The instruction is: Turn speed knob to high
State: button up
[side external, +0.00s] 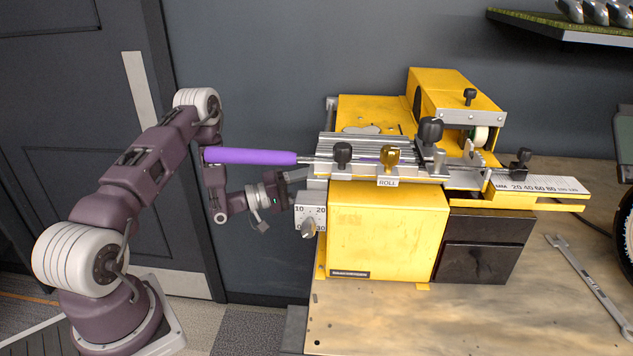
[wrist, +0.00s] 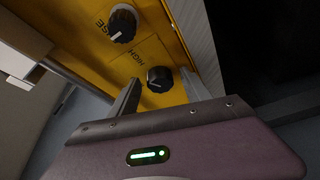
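The speed knob (wrist: 160,79) is black and round, on a yellow panel below the word HIGH in the wrist view. My gripper (wrist: 159,73) is open, with one finger on each side of the knob and a gap showing on both sides. I cannot tell how deep the fingertips reach. In the side external view my gripper (side external: 284,184) is at the left end of the yellow machine (side external: 385,230), which hides the knob there.
A numbered dial (side external: 309,227) is on the machine's front left. A purple club grip (side external: 250,156) sticks out left above my gripper. A wrench (side external: 590,280) lies on the wooden bench (side external: 400,325).

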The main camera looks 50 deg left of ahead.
jog(key=r+v, duration=0.1)
jog(key=v, duration=0.6)
jog(key=d+r+m+g+h, duration=0.4)
jog(key=r+h, duration=0.2)
jog(key=r, duration=1)
jog(key=s+d+r+m+g+h, duration=0.2)
jog(key=s+d+r+g, duration=0.35)
jog(key=d+r, duration=0.3)
jog(key=s+d+m+g+y, duration=0.2)
jog(key=s+d+g+y, duration=0.2)
jog(key=s+d+g, duration=0.5)
jog(key=s+a+f+m+t+y, duration=0.1)
jog(key=s+f+t+y, duration=0.2)
jog(key=s+y, duration=0.3)
jog(key=s+f+m+t+y, duration=0.1)
jog(key=s+f+t+y, duration=0.1)
jog(key=s+y, duration=0.3)
jog(key=shift+s+a+f+t+y, duration=0.4)
jog(key=shift+s+t, duration=0.25)
jog(key=shift+s, duration=0.35)
